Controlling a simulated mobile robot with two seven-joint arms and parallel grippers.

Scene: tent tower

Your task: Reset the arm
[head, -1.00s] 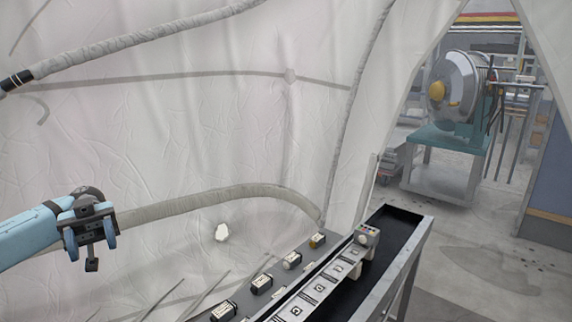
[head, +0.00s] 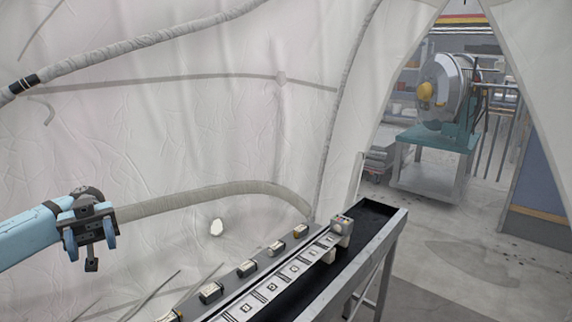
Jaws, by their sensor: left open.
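My left arm comes in from the left in the head view, light blue with a dark wrist. My left gripper (head: 91,262) hangs at its end, open and empty, pointing down in front of the tent wall. It is apart from the table and touches nothing. My right gripper is not in view.
A long dark table (head: 366,222) with a metal rim runs from the bottom centre toward the right. It bears a row of small boxed devices (head: 246,268) and a white marked strip (head: 296,268). Pale tent fabric (head: 200,130) fills the left; a drum machine (head: 445,90) stands beyond the opening.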

